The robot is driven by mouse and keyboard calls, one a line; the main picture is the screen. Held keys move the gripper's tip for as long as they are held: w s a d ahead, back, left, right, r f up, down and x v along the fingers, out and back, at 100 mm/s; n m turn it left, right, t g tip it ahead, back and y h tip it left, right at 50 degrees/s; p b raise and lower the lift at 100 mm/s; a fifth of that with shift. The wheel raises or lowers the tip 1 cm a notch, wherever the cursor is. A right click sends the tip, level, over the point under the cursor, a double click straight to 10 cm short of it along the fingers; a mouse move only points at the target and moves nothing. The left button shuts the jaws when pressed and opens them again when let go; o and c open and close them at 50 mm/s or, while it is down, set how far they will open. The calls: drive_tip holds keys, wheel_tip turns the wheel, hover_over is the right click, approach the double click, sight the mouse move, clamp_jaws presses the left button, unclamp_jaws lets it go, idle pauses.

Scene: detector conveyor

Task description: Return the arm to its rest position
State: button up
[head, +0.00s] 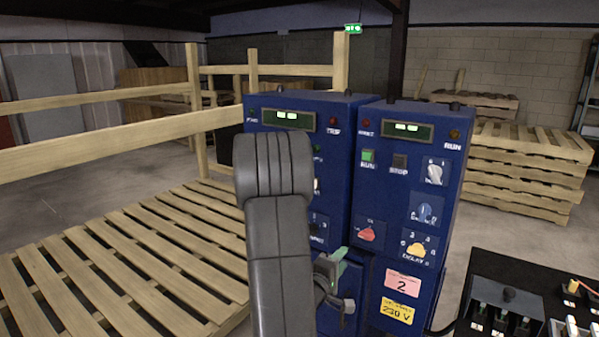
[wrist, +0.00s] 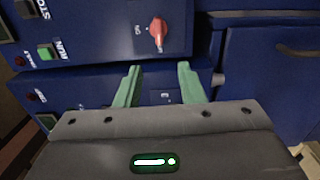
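My gripper (head: 334,268) shows in the head view in front of the lower part of the blue control cabinets, partly hidden behind my dark grey arm. In the wrist view its two green fingers (wrist: 158,84) stand apart with nothing between them. The left blue cabinet (head: 337,131) is partly covered by my arm. The right blue cabinet (head: 392,187) has a red knob (head: 371,233), which also shows in the wrist view (wrist: 158,32). I cannot tell whether a fingertip touches a panel.
A dark panel with switches (head: 507,295) is at the lower right. A wooden slatted platform (head: 130,262) with rails (head: 120,133) lies at the left. Stacked pallets (head: 520,165) stand at the back right. Open concrete floor shows between the cabinets and the pallets.

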sight(362, 236)
drive_tip(key=p+x, duration=0.2)
drive_tip(key=x, duration=1.1)
drive_tip(key=shift+w+d, duration=0.2)
drive_tip(key=shift+s+m+b, duration=0.1)
drive_tip(key=shift+m+b, duration=0.2)
drive_tip(key=shift+m, duration=0.8)
drive_tip(key=m+b, duration=0.1)
drive_tip(key=m, duration=0.1)
drive_tip(key=shift+r+m, duration=0.15)
drive_tip(key=shift+m, duration=0.25)
drive_tip(key=m+b, duration=0.1)
drive_tip(key=m, duration=0.2)
drive_tip(key=m+b, duration=0.1)
drive_tip(key=shift+r+b, duration=0.3)
